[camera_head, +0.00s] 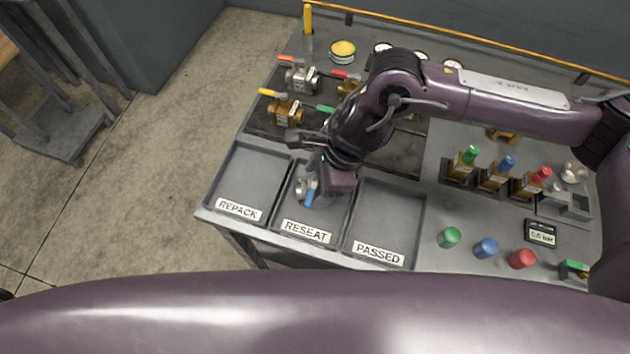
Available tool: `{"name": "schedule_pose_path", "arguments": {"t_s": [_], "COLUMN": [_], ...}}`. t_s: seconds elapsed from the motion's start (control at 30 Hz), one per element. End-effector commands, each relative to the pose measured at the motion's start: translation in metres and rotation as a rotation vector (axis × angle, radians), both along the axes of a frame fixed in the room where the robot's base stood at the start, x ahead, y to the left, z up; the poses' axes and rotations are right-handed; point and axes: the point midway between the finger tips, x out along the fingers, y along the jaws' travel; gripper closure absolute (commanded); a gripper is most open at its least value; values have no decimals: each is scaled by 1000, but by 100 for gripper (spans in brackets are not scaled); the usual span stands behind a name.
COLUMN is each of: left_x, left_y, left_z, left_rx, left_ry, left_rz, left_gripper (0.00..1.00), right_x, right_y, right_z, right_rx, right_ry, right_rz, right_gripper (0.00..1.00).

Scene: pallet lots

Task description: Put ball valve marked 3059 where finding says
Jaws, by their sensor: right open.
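A silver ball valve with a blue handle (309,194) lies in the tray labelled RESEAT (306,231). My right gripper (325,181) is open, just above and beside this valve, and hides part of it. I cannot tell whether they touch. No marking can be read, so I cannot tell which valve is 3059. Other valves lie on the dark rack behind: a silver one with an orange handle (301,78), a brass one with a yellow handle (286,110), and others partly behind my arm. My left gripper is not in view.
The REPACK tray (240,210) and PASSED tray (378,253) look empty. Brass valves with green, blue and red caps (495,178) stand at the right, near loose caps (486,248) and a display reading about 0.0 bar (541,233). A yellow rail (470,37) runs along the back.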

Motion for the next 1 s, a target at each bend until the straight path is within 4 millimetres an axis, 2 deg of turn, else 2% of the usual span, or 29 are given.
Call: {"name": "schedule_pose_path", "arguments": {"t_s": [0.3, 0.5, 0.67, 1.0], "left_x": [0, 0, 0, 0], "left_y": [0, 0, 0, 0], "left_z": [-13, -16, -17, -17], "left_rx": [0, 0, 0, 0], "left_ry": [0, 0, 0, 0], "left_rz": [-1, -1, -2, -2], "left_gripper": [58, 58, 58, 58], "right_x": [3, 3, 2, 2], "right_y": [-24, -35, -39, -39], "right_z": [61, 90, 99, 101], "right_rx": [0, 0, -2, -2], "right_ry": [-6, -4, -2, -1], "right_rz": [0, -1, 0, 0], "right_gripper": [34, 34, 34, 34]}}
